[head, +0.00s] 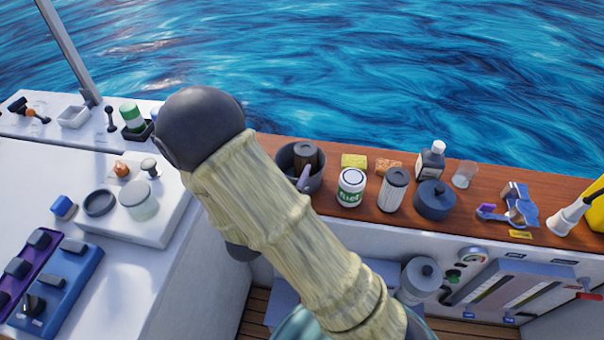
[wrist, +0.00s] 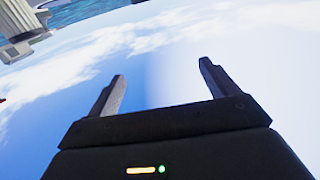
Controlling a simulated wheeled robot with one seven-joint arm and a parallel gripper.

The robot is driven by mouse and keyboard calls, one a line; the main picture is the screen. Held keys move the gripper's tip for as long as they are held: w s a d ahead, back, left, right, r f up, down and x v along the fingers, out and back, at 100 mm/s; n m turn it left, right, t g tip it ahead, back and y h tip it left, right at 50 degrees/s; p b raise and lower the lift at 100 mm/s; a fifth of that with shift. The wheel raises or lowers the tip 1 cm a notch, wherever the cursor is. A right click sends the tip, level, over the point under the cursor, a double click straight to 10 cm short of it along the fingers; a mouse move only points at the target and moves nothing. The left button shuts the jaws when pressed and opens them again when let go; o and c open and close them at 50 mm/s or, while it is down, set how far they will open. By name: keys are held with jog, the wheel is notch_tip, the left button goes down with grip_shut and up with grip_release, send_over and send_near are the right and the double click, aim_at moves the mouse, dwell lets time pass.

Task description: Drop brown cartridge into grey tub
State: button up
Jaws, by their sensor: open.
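A dark grey tub (head: 286,162) stands on the wooden ledge, just right of my arm in the head view. A purple-grey handled item (head: 303,178) also leans in the tub. My gripper (wrist: 162,85) is open in the wrist view, with nothing between its fingers. In the head view my arm hides the gripper, so its distance from the tub cannot be told.
On the ledge right of the tub are a fuel can (head: 351,187), a pale filter (head: 393,189), a dark lidded pot (head: 434,199), a dark bottle (head: 431,160) and a clear cup (head: 464,174). A yellow sponge (head: 353,161) lies behind. The left white console (head: 130,225) holds several controls.

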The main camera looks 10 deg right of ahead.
jog(key=shift+v, duration=0.8)
jog(key=s+d+r+n+g+y+p, duration=0.6)
jog(key=s+d+r+g+y+p, duration=0.2)
jog(key=s+g, duration=0.4)
jog(key=shift+s+d+r+g+y, duration=0.25)
jog(key=shift+d+r+g+y, duration=0.15)
jog(key=shift+d+r+y, duration=0.2)
